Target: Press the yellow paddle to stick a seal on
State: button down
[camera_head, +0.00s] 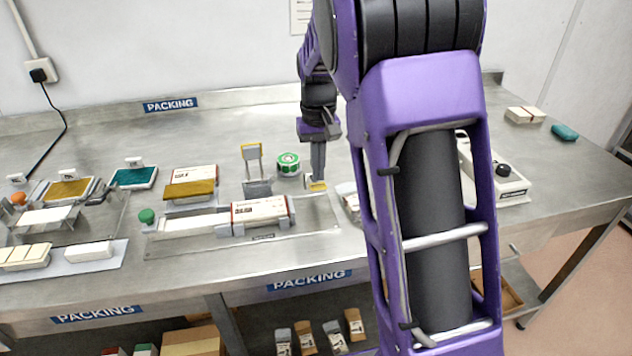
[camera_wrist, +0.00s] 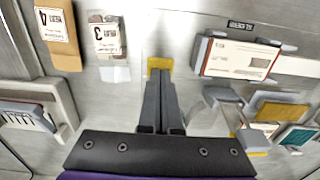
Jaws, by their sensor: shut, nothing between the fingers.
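My gripper (camera_head: 318,176) is shut and empty, pointing down at a small yellow paddle (camera_head: 317,186) to the right of the sealing fixture. In the wrist view the closed fingertips (camera_wrist: 160,82) are at the edge of the yellow paddle (camera_wrist: 160,64); whether they touch it I cannot tell. A white carton with a red edge (camera_head: 260,209) lies in the grey cradle of the fixture, also seen in the wrist view (camera_wrist: 240,60). Behind it stands a grey frame with a yellow top edge (camera_head: 252,147). A green roll (camera_head: 288,160) sits between that frame and my gripper.
A grey device with a black knob (camera_head: 502,172) is on the right, partly behind my arm. Numbered packets (camera_wrist: 108,36) lie near the paddle.

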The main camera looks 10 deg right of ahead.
aim_at(318, 185)
dwell(0.5)
jog(key=shift+s+f+b, duration=0.1)
jog(key=shift+f+b, duration=1.85)
jog(key=shift+f, duration=1.3)
jog(key=shift+r+p, duration=3.3)
jog(key=shift+r, duration=0.75)
jog(key=shift+r+p, duration=0.35)
jog(key=shift+r, duration=0.75)
